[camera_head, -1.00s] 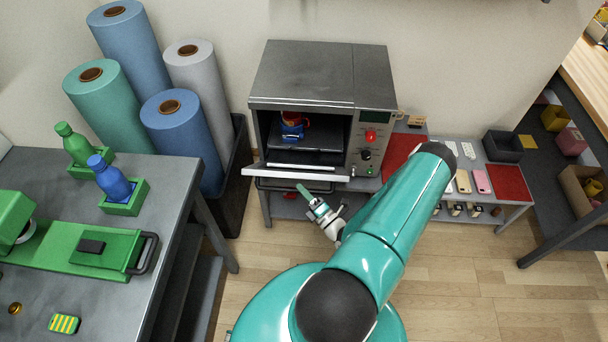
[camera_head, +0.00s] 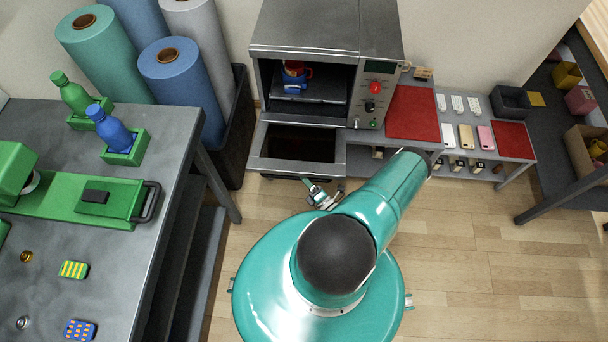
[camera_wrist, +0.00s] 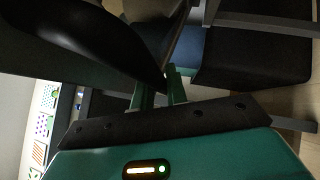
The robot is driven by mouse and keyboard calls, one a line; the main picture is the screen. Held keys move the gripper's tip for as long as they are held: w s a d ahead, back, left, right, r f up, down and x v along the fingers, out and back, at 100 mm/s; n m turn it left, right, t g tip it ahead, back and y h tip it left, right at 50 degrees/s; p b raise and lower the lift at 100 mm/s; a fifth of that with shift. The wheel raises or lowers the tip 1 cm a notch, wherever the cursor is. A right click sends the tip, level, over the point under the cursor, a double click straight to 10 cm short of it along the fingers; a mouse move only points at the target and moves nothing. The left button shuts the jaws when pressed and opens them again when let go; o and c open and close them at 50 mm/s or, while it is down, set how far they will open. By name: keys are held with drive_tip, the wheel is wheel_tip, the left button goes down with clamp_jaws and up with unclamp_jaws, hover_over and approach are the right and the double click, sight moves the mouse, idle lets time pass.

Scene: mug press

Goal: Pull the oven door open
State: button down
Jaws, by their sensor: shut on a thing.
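The grey oven (camera_head: 325,35) stands against the wall, with a red and blue mug (camera_head: 294,76) on a dark plate inside. Its door (camera_head: 258,160) is hinged down and swung out, with its dark window facing up. The dark handle runs along the door's front edge. My gripper (camera_head: 317,186) is at that edge, right of its middle, shut on the handle; my arm partly hides the contact in the head view. In the wrist view my green fingers (camera_wrist: 160,97) meet a large dark curved bar, which looks like the handle.
A workbench (camera_head: 60,135) with green fixtures and bottles stands at the left. Fabric rolls (camera_head: 95,50) stand in a black bin (camera_head: 237,135) beside the oven. A low shelf with red mats (camera_head: 412,112) and phones is at the right. Wooden floor (camera_head: 470,240) is open at the lower right.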

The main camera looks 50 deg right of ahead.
idle(0.3)
drive_tip(key=c, duration=1.4)
unclamp_jaws()
drive_tip(key=shift+s, duration=0.1)
drive_tip(key=v, duration=1.3)
drive_tip(key=shift+s+f, duration=0.15)
drive_tip(key=shift+s, duration=0.15)
